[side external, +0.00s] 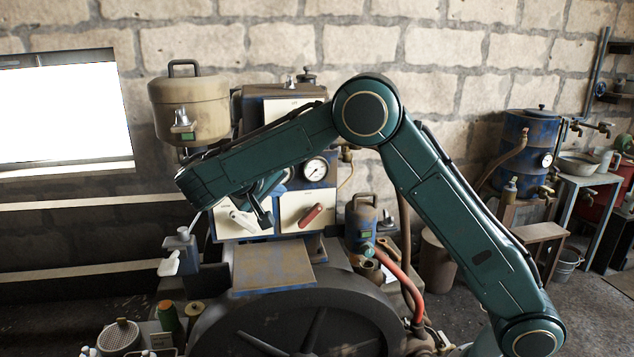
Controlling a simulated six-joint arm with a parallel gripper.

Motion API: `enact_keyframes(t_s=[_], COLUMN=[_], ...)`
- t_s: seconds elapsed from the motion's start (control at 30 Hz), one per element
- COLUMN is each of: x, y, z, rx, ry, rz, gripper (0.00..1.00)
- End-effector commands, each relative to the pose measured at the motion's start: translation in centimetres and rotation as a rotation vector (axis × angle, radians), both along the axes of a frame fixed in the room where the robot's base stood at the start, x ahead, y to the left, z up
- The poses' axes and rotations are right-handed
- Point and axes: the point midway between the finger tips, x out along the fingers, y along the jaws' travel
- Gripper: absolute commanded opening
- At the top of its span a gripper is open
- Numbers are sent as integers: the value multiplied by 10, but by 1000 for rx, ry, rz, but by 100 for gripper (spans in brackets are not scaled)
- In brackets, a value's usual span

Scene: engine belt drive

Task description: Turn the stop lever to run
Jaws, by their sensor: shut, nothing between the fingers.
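The engine front carries two pale panels. A red-handled lever (311,215) sits on the right panel, tilted up to the right. A white lever (243,222) sits on the left panel, slanting down to the right. No readable label shows which is the stop lever. My gripper (265,218) is shut and empty, pointing down in front of the left panel, close to the white lever's right end. I cannot tell whether it touches that lever.
A round gauge (316,169) sits above the red lever. A dark flywheel (310,318) and a flat metal cover (272,267) stand below the panels. A grey-blue canister (361,222) and an orange hose (402,278) are to the right. A small blue oiler (181,245) is at left.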

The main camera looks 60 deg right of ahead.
Motion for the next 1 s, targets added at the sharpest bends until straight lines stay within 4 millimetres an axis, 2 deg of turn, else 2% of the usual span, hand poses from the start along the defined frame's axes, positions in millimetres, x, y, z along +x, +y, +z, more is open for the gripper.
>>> enact_keyframes(t_s=[0.27, 0.87, 1.0], x=[2, 13, 6], y=[-13, -87, -95], z=[-7, -50, -61], rx=[0, 0, 0], ry=[1, 1, 1], rz=[-2, -4, -1], gripper=[0, 0, 0])
